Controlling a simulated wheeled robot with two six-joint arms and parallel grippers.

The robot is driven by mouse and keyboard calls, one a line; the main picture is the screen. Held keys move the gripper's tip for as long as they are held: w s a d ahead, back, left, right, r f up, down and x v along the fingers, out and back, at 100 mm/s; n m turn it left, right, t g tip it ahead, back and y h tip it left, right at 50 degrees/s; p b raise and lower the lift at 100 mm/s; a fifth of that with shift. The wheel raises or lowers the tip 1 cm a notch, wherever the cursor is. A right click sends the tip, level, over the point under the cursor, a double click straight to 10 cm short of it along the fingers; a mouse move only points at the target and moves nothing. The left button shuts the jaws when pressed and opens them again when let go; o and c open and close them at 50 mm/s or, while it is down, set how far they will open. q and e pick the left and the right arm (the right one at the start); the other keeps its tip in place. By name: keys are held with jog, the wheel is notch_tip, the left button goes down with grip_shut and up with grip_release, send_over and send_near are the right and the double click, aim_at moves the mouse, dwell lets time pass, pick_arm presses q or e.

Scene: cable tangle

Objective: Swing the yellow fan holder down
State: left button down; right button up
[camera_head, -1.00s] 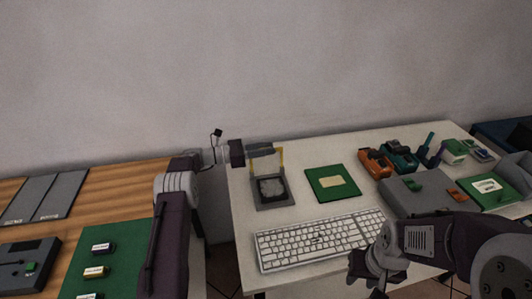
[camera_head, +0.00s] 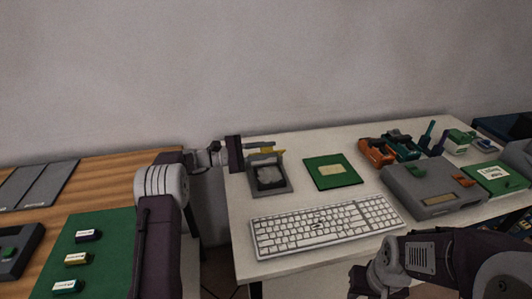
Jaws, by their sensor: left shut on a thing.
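The yellow fan holder (camera_head: 274,151) shows as a short yellow strip at the back of a grey fan unit (camera_head: 269,178) on the white desk. The unit has a dark square fan in its grey frame. My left gripper (camera_head: 262,147) reaches in from the left at the holder's upper edge and is shut on it. The fingers hide part of the holder, and its exact tilt is hard to tell. My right gripper (camera_head: 367,280) is at the desk's front, below the keyboard and away from the holder; its fingers are too unclear to read.
A white keyboard (camera_head: 325,225) lies in front of the fan unit. A green board (camera_head: 332,171) lies to its right, then a grey box (camera_head: 436,190) and orange and teal tools (camera_head: 377,151). A wooden table (camera_head: 118,165) stands at left.

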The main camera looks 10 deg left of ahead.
aim_at(269, 177)
pick_arm(q)
jog(key=s+f+m+b, duration=0.1)
jog(key=m+b, duration=0.1)
jog(key=b, duration=0.2)
jog(key=s+f+m+b, duration=0.1)
jog(key=f+m+b, duration=0.1)
jog(key=m+b, duration=0.1)
jog(key=d+f+m+b, duration=0.1)
jog(key=m+b, duration=0.1)
jog(key=b, duration=0.3)
jog(key=shift+s+f, duration=0.25)
jog(key=shift+s, duration=0.15)
jog(key=shift+m+b, duration=0.9)
jog(key=shift+m, duration=0.3)
jog(key=c, duration=1.4)
grip_release()
jog(key=shift+c, duration=0.2)
jog(key=shift+o, duration=0.2)
jog(key=shift+s+d, duration=0.1)
jog(key=shift+f, duration=0.15)
